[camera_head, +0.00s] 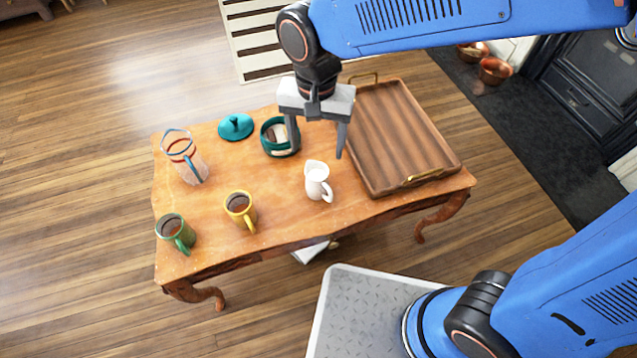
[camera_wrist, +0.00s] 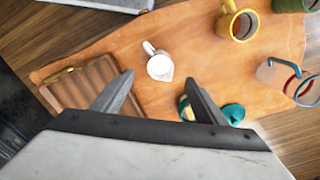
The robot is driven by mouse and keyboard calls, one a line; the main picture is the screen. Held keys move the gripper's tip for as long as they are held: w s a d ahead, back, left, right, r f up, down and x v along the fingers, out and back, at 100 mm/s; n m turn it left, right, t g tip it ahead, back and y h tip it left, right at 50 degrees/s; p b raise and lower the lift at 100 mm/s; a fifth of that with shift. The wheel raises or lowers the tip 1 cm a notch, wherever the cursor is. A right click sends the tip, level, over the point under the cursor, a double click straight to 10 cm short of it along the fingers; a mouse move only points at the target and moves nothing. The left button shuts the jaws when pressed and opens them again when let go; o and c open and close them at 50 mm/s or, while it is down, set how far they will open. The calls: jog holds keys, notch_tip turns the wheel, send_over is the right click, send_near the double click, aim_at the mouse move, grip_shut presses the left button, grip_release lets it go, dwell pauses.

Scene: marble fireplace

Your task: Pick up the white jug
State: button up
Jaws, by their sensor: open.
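The white jug (camera_head: 317,182) stands upright on the wooden table (camera_head: 285,215), near its front edge, with its handle toward the lower right in the head view. In the wrist view the jug (camera_wrist: 160,67) shows from above, beyond my fingertips and between their lines. My gripper (camera_head: 315,150) is open and empty, pointing down above the table. It is apart from the jug, above and behind it in the head view. In the wrist view my gripper (camera_wrist: 161,82) shows both fingers spread.
A wooden tray (camera_head: 400,135) with brass handles lies right of the jug. A teal pot (camera_head: 270,148), its teal lid (camera_head: 236,126), a glass pitcher (camera_head: 190,165), a yellow mug (camera_head: 240,210) and a green mug (camera_head: 175,232) stand to the left. Bare tabletop surrounds the jug.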

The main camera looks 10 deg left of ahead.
aim_at(316, 182)
jog(key=shift+w+a+f, duration=0.1)
jog(key=shift+w+f, duration=0.05)
jog(key=shift+f, duration=7.75)
jog(key=shift+c, duration=0.2)
jog(key=c, duration=1.4)
jog(key=shift+o, duration=0.2)
jog(key=shift+r, duration=0.15)
